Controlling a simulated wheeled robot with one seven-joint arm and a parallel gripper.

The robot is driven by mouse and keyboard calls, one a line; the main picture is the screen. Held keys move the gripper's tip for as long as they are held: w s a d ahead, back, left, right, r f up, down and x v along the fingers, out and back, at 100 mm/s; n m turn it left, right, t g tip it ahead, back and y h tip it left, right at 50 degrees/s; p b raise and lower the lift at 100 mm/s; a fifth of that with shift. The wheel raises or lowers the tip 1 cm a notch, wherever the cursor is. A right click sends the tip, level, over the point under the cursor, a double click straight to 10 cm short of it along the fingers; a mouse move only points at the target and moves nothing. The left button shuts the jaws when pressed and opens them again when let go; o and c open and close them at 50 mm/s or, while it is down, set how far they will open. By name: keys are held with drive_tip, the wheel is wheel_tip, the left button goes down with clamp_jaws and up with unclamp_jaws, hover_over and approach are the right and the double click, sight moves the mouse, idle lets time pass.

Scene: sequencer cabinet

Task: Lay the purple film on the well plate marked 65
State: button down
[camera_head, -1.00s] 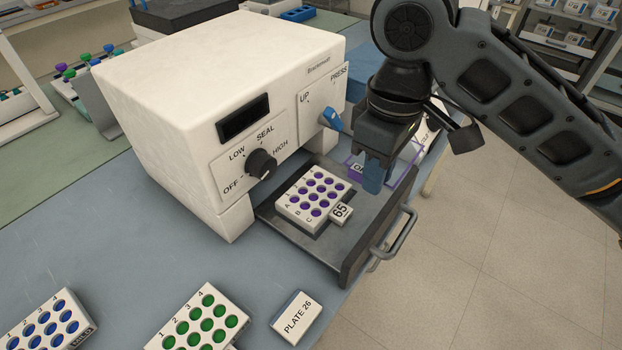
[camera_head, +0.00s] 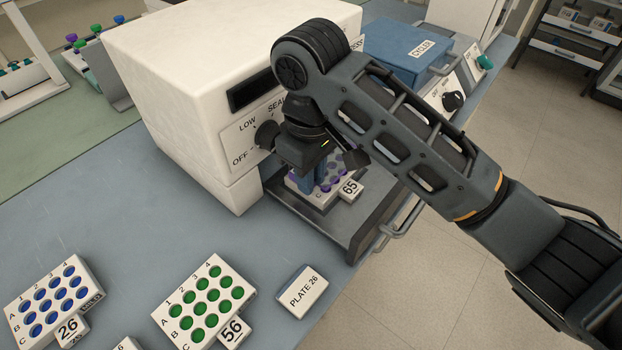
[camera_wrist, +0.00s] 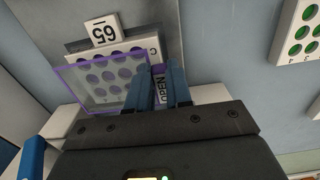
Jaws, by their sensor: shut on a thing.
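The well plate marked 65 (camera_head: 328,198) is white with purple wells and sits on the pulled-out drawer of the sealer. Its 65 tag (camera_head: 350,188) faces the drawer's front. My gripper (camera_head: 318,182) is over this plate, its blue fingers hiding part of the wells. In the wrist view my gripper (camera_wrist: 171,75) is shut on the labelled edge of the purple film (camera_wrist: 88,92), a clear sheet with a purple border. The film overlaps much of the plate (camera_wrist: 140,52) there, slightly skewed and offset to the left. I cannot tell whether it touches the plate. In the head view the film is mostly hidden.
The white sealer (camera_head: 170,75) with its knob (camera_head: 266,135) stands close behind my gripper. The grey drawer (camera_head: 350,225) has a front handle (camera_head: 400,220). Plate 26 (camera_head: 52,300) with blue wells and plate 56 (camera_head: 208,295) with green wells lie in front.

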drive_tip(key=shift+f, duration=0.85)
drive_tip(key=shift+f, duration=0.15)
drive_tip(key=c, duration=1)
unclamp_jaws()
drive_tip(key=shift+c, duration=0.2)
wheel_tip(320, 180, up, 12)
drive_tip(key=p, duration=0.1)
drive_tip(key=shift+r+p, duration=0.2)
drive_tip(key=shift+p, duration=0.15)
